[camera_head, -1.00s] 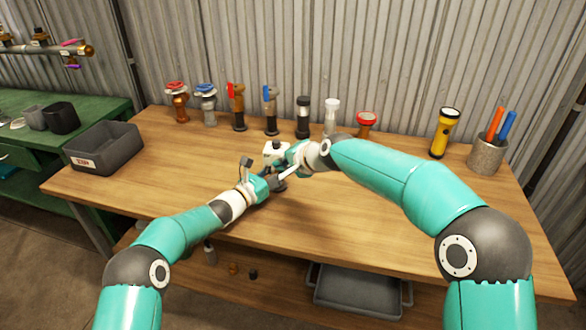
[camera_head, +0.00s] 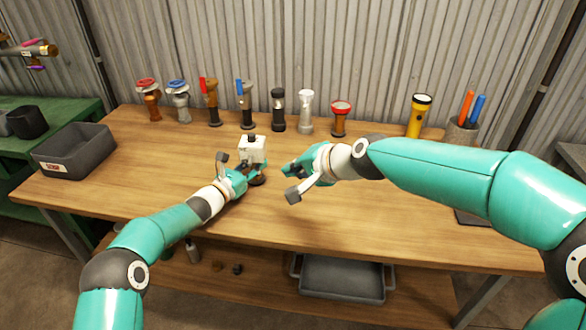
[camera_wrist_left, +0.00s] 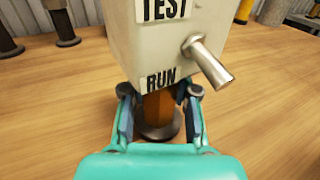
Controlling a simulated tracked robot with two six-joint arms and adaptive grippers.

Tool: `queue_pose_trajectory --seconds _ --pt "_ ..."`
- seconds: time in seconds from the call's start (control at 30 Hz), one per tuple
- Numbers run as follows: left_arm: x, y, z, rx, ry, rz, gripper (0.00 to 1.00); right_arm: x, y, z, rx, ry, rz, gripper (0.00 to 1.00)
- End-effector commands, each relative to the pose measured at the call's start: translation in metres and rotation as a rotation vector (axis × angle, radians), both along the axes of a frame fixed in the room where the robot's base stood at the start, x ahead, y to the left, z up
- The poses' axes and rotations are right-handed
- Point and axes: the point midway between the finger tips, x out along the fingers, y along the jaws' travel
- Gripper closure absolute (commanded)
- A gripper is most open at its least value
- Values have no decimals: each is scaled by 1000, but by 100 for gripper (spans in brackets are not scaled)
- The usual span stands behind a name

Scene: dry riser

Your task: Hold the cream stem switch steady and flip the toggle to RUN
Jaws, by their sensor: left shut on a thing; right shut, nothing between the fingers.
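The cream stem switch (camera_head: 253,150) stands upright on the wooden table, with a black cap on top. In the left wrist view its box (camera_wrist_left: 150,55) fills the upper middle, with TEST printed above and RUN below. Its metal toggle (camera_wrist_left: 210,62) tilts downward and to the right, its tip level with the RUN label. My left gripper (camera_head: 247,177) is shut on the brownish stem (camera_wrist_left: 157,108) under the box, a finger on each side, above the dark round base (camera_wrist_left: 160,133). My right gripper (camera_head: 289,182) is shut and empty, apart from the switch on its right.
A row of valves and fittings (camera_head: 212,105) stands along the back of the table (camera_head: 350,225). A yellow torch (camera_head: 418,115) and a pen cup (camera_head: 460,133) are at the back right. A grey bin (camera_head: 75,152) is at the left. The front middle of the table is clear.

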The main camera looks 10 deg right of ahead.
Motion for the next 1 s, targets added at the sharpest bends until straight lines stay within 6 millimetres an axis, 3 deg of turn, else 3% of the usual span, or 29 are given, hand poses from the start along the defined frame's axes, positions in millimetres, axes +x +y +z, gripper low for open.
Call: queue_pose_trajectory --seconds 0.33,0.37,0.5,1.0 --pt "0 0 0 0 0 0 100 0 0 0 1 0 -1 100" --pt "0 0 0 0 0 0 66 0 0 0 1 0 -1 100" --pt "0 0 0 0 0 0 42 0 0 0 1 0 -1 100" --pt "-5 6 0 0 3 0 41 0 0 0 1 0 -1 100"
